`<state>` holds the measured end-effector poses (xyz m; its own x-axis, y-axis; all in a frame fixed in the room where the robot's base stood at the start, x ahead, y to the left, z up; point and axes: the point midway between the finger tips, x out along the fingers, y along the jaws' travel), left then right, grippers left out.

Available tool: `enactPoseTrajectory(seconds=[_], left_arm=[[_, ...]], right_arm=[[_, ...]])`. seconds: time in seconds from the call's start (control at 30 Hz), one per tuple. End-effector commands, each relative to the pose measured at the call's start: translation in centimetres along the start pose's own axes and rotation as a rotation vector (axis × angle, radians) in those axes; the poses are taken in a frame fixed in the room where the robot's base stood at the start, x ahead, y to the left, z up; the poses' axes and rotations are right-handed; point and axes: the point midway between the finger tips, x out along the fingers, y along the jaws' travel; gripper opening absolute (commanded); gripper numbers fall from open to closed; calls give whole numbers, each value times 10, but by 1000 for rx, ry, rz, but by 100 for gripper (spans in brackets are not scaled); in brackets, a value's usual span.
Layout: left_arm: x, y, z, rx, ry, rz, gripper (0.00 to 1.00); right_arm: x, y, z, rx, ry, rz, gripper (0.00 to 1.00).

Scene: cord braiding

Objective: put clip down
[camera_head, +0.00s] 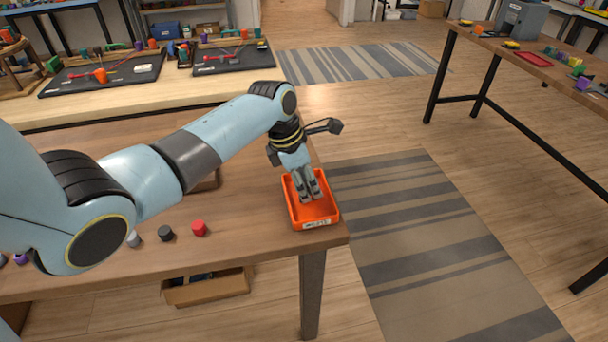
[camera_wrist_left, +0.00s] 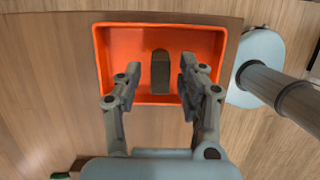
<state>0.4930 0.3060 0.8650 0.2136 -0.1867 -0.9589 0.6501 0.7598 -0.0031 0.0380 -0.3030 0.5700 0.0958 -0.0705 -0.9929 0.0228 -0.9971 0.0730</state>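An orange tray (camera_head: 315,213) with a white label on its front sits at the right end of the wooden table; it also shows in the left wrist view (camera_wrist_left: 212,42). My left gripper (camera_head: 311,198) points down into the tray. In the left wrist view its fingers (camera_wrist_left: 160,82) are spread. A dark grey-brown clip (camera_wrist_left: 160,74) lies in the tray between the fingers, with a gap on each side. In the head view the clip is hidden by the gripper. My right gripper is not in view.
A red piece (camera_head: 199,228), a dark piece (camera_head: 165,233) and a grey piece (camera_head: 133,240) stand on the table left of the tray. A cardboard box (camera_head: 207,289) is under the table. Beyond the table's right edge is a striped rug (camera_head: 430,230).

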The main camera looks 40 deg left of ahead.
Motion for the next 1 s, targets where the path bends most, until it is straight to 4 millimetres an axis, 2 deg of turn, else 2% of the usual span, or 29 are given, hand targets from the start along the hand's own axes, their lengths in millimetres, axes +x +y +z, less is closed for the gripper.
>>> enactPoseTrajectory(seconds=[0.17, 0.43, 0.6, 0.77, 1.0], left_arm=[[-25, 1, 0, 1, -1, 4, 40], [-87, 2, 0, 2, 0, 5, 40], [-111, 1, 0, 1, 0, 2, 40], [-120, 0, 0, -1, 0, 0, 40], [-121, 0, 0, -1, 0, 0, 40]], right_arm=[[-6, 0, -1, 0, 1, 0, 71], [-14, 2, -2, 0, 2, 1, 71], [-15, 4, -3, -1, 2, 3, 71], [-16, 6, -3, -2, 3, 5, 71], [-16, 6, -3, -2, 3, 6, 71]])
